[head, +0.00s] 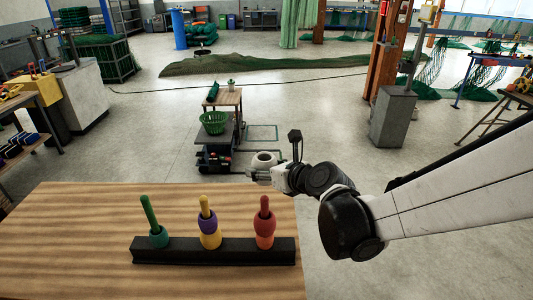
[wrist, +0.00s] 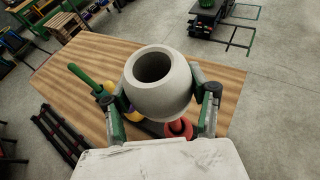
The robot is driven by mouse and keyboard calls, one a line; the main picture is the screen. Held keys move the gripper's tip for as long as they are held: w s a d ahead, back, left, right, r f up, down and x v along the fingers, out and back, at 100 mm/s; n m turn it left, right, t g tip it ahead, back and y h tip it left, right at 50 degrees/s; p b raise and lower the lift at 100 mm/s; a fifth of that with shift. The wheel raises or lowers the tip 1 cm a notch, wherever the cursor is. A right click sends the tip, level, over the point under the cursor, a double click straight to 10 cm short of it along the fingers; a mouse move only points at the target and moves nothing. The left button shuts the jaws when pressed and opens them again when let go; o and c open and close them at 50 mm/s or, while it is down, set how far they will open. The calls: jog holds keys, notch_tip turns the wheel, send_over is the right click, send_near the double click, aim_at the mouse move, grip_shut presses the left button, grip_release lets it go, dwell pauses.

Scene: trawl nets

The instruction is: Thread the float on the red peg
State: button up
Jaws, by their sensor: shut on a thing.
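A pale grey float (wrist: 158,98) with a wide round hole is held between the two fingers of my gripper (wrist: 161,88). Its hole faces up towards the wrist camera. In the head view the float (head: 264,159) is in my gripper (head: 262,172), above and beyond the table's far edge. The red peg (head: 264,203) stands upright at the right end of a black rack (head: 210,257), with a red float (head: 264,232) around its base. In the wrist view the red float (wrist: 178,129) shows partly below the held float, which hides part of the rack.
A green peg (head: 149,212) and a yellow peg (head: 204,204) stand on the same rack, both with floats around them. The wooden table (head: 80,240) is clear to the left. A cart with a green basket (head: 214,122) stands on the floor beyond.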

jog(key=shift+a+f, duration=0.1)
jog(key=shift+f, duration=0.25)
jog(key=b, duration=0.4)
send_over(267, 199)
jog(key=w, duration=0.1)
jog(key=shift+a+f, duration=0.25)
jog(key=shift+f, duration=0.85)
jog(key=shift+a+f, duration=0.2)
jog(key=shift+f, duration=0.9)
jog(key=shift+f+b, duration=2.65)
jog(key=shift+f, duration=0.25)
jog(key=o, duration=1.3)
jog(key=shift+v, duration=6)
